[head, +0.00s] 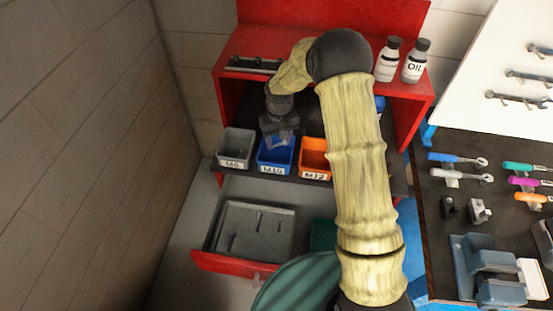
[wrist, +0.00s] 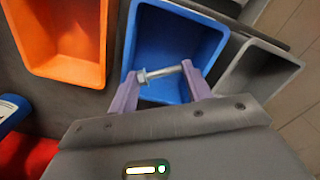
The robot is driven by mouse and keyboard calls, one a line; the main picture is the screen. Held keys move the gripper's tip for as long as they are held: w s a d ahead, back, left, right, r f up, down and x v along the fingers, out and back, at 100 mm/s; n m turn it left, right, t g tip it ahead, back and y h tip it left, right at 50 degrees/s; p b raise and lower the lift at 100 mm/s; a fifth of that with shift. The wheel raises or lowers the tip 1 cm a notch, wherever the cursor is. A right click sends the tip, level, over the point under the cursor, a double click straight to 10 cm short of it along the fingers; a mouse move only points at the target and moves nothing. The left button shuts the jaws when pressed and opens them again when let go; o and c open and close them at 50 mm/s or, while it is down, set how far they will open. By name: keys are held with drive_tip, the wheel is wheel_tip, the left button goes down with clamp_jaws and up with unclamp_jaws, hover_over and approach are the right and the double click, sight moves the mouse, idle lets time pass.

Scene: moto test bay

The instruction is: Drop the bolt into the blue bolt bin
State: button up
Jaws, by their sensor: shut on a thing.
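My gripper (wrist: 158,88) is shut on a silver bolt (wrist: 160,73), which lies crosswise between the two purple fingers in the wrist view. The bolt's hex end is by the left finger. Behind and below it is the blue bolt bin (wrist: 170,22), whose visible inside looks empty. In the head view my gripper (head: 280,138) is over the blue bin (head: 275,168), labelled M10, and hides part of it. The bolt cannot be made out in the head view. In the wrist view the bolt appears within the bin's outline; its exact height above the bin is unclear.
A grey bin (head: 235,148) labelled M6 stands left of the blue bin. An orange bin (head: 314,158) labelled M12 stands to its right. A red shelf (head: 262,45) with bottles (head: 414,62) rises behind. An open drawer (head: 235,262) sticks out below.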

drive_tip(key=shift+f, duration=0.15)
drive_tip(key=o, duration=1)
drive_tip(key=shift+o, duration=0.2)
wheel_tip(320, 180, up, 17)
drive_tip(key=b, duration=0.3)
drive_tip(key=shift+r+b, duration=0.2)
drive_tip(key=shift+b, duration=0.2)
drive_tip(key=s+d+f+m+t, duration=0.1)
drive_tip(key=s+d, duration=0.3)
drive_tip(key=s, duration=0.4)
drive_tip(key=s+d+f+m, duration=0.1)
drive_tip(key=s+d+f, duration=0.2)
drive_tip(key=s, duration=0.5)
drive_tip(key=s+d+f+m+t, duration=0.1)
drive_tip(key=s+d+f, duration=0.2)
drive_tip(key=s+d, duration=0.2)
drive_tip(key=s, duration=0.2)
drive_tip(key=shift+s+d+m+t, duration=0.3)
drive_tip(key=shift+s+d+m, duration=0.1)
